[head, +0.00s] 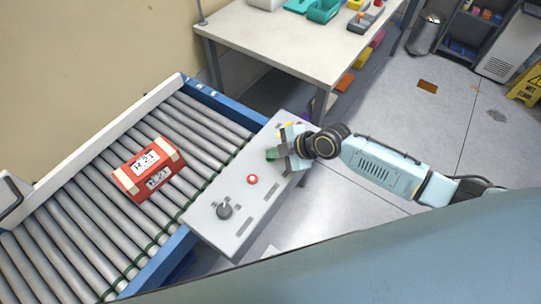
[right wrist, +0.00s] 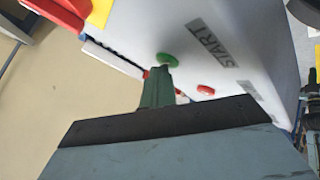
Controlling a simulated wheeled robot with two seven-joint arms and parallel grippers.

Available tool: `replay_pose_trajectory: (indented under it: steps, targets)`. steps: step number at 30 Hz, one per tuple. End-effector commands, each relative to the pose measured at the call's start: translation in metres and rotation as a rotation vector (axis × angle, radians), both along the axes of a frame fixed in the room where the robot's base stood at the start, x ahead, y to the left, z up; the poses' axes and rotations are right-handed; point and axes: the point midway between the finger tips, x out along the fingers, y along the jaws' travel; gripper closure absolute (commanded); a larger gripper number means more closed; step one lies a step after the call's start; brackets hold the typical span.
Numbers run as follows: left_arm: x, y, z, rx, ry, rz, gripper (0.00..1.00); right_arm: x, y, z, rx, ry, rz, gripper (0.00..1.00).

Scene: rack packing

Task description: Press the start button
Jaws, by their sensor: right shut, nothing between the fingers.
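The grey control panel (head: 235,190) stands beside the roller conveyor. In the right wrist view, the green start button (right wrist: 167,59) sits on the panel face next to a "START" label (right wrist: 212,43). My right gripper (head: 272,154) is over the far end of the panel, and its green fingers (right wrist: 158,88) are shut and empty. In the right wrist view the fingertips line up with the near edge of the start button; I cannot tell whether they touch it. In the head view the gripper obscures that part of the panel. My left gripper is not in view.
A red button (head: 252,179) and a dark knob (head: 224,211) are on the panel. A red box with white labels (head: 148,169) lies on the conveyor rollers (head: 85,205). A white table (head: 290,40) stands behind. Open floor lies to the right.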

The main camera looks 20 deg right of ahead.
Motion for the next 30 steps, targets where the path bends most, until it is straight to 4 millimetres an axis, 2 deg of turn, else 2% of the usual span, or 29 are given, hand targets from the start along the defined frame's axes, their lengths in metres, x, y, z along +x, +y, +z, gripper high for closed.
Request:
replay_pose_trajectory:
  steps: [5,13,24,30]
  targets:
    - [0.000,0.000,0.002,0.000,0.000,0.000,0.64,-0.001,0.000,0.001,-0.002,0.002,0.000,1.00]
    - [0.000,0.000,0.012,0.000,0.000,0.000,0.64,0.000,-0.001,0.015,-0.002,0.001,-0.001,1.00]
    - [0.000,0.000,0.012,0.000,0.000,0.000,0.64,0.000,0.000,0.016,-0.001,0.001,0.000,1.00]
    - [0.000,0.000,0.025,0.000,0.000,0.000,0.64,0.000,0.000,0.031,-0.001,0.000,0.000,1.00]
